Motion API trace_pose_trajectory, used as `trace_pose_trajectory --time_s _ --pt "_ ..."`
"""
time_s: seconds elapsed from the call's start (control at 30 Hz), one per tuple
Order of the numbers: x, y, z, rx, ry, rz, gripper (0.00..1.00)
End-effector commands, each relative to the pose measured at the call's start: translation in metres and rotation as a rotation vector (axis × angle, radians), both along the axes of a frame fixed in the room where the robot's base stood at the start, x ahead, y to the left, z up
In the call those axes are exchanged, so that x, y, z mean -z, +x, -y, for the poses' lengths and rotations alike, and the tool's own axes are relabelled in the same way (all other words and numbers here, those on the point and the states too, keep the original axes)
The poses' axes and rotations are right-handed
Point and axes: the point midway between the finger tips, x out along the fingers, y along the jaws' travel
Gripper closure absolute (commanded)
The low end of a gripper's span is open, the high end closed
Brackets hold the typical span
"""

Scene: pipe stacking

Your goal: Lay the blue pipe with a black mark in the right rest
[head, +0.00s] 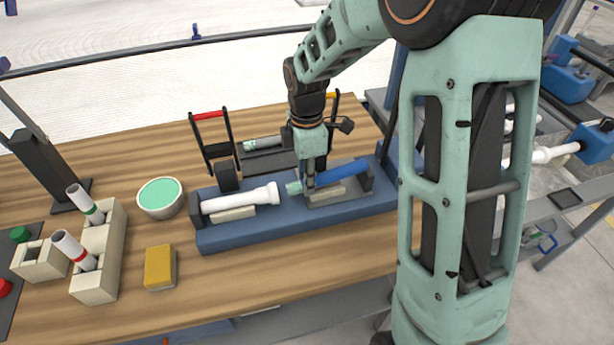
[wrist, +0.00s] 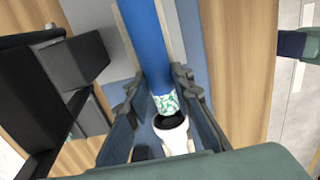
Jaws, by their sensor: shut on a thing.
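The blue pipe (head: 349,169) has a green-and-white patterned end and lies lengthwise at the right rest (head: 341,200) of the long blue base. I cannot tell whether it touches the rest's bottom. No black mark shows on its visible part. My gripper (head: 309,184) points down and is shut on the pipe near the patterned end, hiding part of it. In the wrist view the blue pipe (wrist: 150,45) runs between the fingers. Its patterned end faces the open, dark-mouthed end of a white pipe (wrist: 174,137). That white pipe lies in the left rest in the head view (head: 238,198).
Black clamp frames, one with a red handle (head: 207,115), stand behind the base. Left are a green-topped bowl (head: 160,198), a yellow sponge (head: 159,267) and beige blocks (head: 98,262) holding banded white pipes. The wooden table (head: 240,288) is clear in front of the base.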

Motion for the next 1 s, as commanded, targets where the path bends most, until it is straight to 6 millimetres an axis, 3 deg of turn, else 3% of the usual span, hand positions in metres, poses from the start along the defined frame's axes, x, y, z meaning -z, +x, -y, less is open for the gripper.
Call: trace_pose_trajectory --time_s 1.0 --pt "0.0114 0.0063 -0.0006 -0.002 0.004 0.006 1.00"
